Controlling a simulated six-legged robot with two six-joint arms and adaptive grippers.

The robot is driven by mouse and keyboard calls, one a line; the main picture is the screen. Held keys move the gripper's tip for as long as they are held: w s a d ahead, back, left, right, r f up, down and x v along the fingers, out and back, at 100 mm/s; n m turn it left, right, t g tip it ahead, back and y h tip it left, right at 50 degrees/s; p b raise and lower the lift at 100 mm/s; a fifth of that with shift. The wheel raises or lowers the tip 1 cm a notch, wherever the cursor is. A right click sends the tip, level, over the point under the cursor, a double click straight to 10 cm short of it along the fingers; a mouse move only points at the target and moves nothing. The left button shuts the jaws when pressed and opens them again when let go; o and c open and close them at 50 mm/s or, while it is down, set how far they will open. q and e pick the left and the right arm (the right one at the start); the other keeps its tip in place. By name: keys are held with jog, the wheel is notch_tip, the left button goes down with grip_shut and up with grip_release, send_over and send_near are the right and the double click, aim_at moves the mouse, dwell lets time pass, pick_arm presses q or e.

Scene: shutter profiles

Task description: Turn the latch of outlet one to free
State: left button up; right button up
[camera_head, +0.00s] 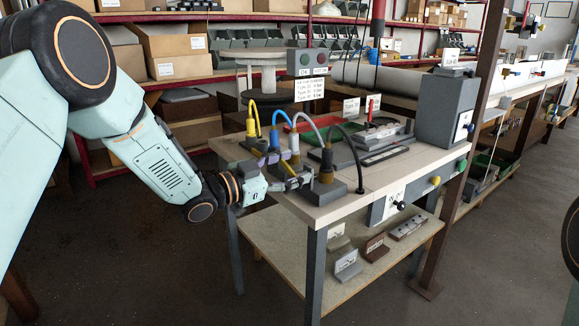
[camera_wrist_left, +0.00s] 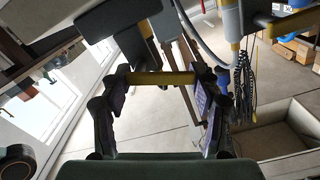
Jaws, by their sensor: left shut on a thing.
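My left gripper (camera_head: 286,168) reaches in at the left front edge of the bench, close beside the row of cable outlets. In the left wrist view its two purple-padded fingers (camera_wrist_left: 164,82) are shut on a yellow bar (camera_wrist_left: 163,78), which looks like a latch lever. Which outlet the bar belongs to cannot be told. A yellow plug (camera_head: 250,125), a blue plug (camera_head: 274,138), a grey plug (camera_head: 294,146) and a dark plug (camera_head: 326,160) stand upright in the row, each with a cable. The outlet latches are mostly hidden behind the gripper. My right gripper is not in view.
A two-lamp sign box (camera_head: 308,62) stands behind the plugs. A grey box (camera_head: 447,108) stands at the right end. Small blocks lie on the lower shelf (camera_head: 300,265). The floor in front is clear.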

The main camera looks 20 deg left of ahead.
pick_arm(q)
jog(key=m, duration=0.3)
jog(key=shift+s+d+r+m, duration=0.15)
jog(key=shift+d+r+m, duration=0.05)
jog(key=shift+r+m, duration=0.1)
jog(key=m, duration=0.2)
jog(key=shift+s+d+m, duration=0.15)
jog(key=shift+d+m, duration=0.05)
jog(key=shift+m, duration=0.2)
jog(key=m, duration=0.3)
jog(key=shift+s+d+m, duration=0.2)
jog(key=shift+d+m, duration=0.05)
jog(key=shift+m, duration=0.05)
jog(key=shift+s+d+m+b, duration=0.15)
jog(key=shift+m+b, duration=0.2)
jog(key=shift+m, duration=0.5)
jog(key=shift+s+d+m+b, duration=0.15)
jog(key=shift+m+b, duration=0.15)
jog(key=shift+m, duration=0.55)
jog(key=o, duration=1.2)
